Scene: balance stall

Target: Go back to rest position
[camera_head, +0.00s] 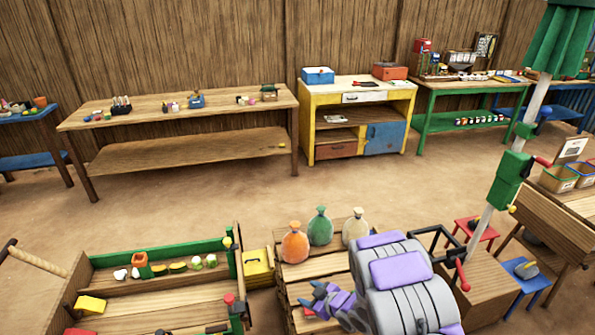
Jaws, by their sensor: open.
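My arm, grey with purple panels, is folded at the bottom centre of the head view. My gripper (312,296) points left, low over the wooden pallet-like platform (288,272). Its jaws are open and I see nothing between them. An orange sack (295,246), a green sack (320,229) and a cream sack (355,228) stand on the platform behind the gripper, apart from it. My arm hides part of the platform.
A wooden cart (170,255) with small items stands at left, beside a yellow box (258,268). Workbenches line the back wall. Open dirt floor lies between.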

